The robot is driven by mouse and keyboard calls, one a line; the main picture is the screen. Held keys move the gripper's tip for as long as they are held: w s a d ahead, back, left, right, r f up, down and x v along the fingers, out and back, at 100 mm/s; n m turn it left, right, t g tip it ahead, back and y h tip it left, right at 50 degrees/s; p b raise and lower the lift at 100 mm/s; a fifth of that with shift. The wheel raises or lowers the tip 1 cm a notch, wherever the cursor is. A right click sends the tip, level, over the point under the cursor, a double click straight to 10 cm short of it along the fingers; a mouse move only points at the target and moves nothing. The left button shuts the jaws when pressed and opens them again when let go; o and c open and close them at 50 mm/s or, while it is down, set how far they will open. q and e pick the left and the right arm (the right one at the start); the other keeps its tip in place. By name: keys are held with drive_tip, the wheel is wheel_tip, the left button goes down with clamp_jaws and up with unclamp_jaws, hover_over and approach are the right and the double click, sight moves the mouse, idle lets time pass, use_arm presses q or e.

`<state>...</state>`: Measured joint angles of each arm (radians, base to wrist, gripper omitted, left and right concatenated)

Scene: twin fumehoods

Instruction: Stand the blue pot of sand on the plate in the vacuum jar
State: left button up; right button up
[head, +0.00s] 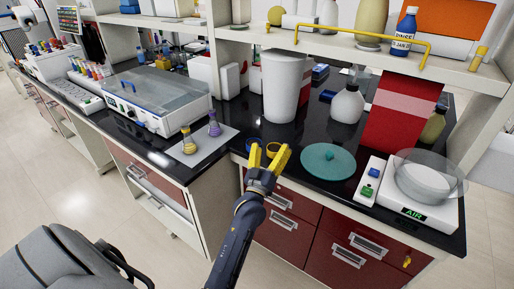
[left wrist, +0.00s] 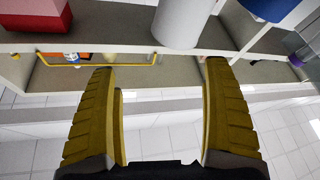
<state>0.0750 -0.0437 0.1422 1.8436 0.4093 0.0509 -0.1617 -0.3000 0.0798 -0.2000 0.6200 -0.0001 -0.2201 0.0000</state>
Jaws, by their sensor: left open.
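The clear vacuum jar (head: 432,172) sits open-topped on a white base (head: 412,214) marked AIR, at the right; the plate inside is hard to make out. A round teal lid (head: 328,162) lies left of it. My right gripper is out of view.
A tall white cylinder (head: 284,88), a white bottle (head: 347,104) and a red box (head: 398,112) stand behind. Two flasks (head: 189,141) stand on a pale mat to the left. A shelf overhangs the back.

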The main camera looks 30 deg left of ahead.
use_arm(q)
drive_tip(key=a+r+n+g+y, duration=0.4)
drive_tip(key=a+r+n+y, duration=0.6)
drive_tip(key=r+n+y, duration=0.45)
drive_tip(key=s+a+n+g+y, duration=0.1)
drive_tip(key=s+a+n+g, duration=0.3)
drive_tip(key=n+g, duration=0.7)
drive_tip(key=s+a+n+g+y, duration=0.1)
drive_tip(key=s+a+n+g, duration=0.1)
drive_tip(key=a+n+g, duration=0.85)
drive_tip(key=w+d+f+n+t+h, duration=0.2)
drive_tip(key=w+d+f+n+h, duration=0.3)
drive_tip(key=d+h, duration=0.4)
drive_tip(key=w+d+f+n+t+h, duration=0.2)
drive_tip(key=w+d+n+t+h, duration=0.1)
drive_tip(key=w+d+h, duration=0.55)
drive_tip(key=shift+y, duration=0.7)
drive_tip(key=x, duration=0.5)
drive_tip(key=s+d+x, duration=0.1)
drive_tip(key=x, duration=0.4)
drive_tip(key=s+x, duration=0.1)
drive_tip(key=x, duration=0.4)
drive_tip(key=shift+w+f, duration=0.1)
drive_tip(key=shift+f, duration=0.65)
drive_tip(key=shift+c, duration=0.2)
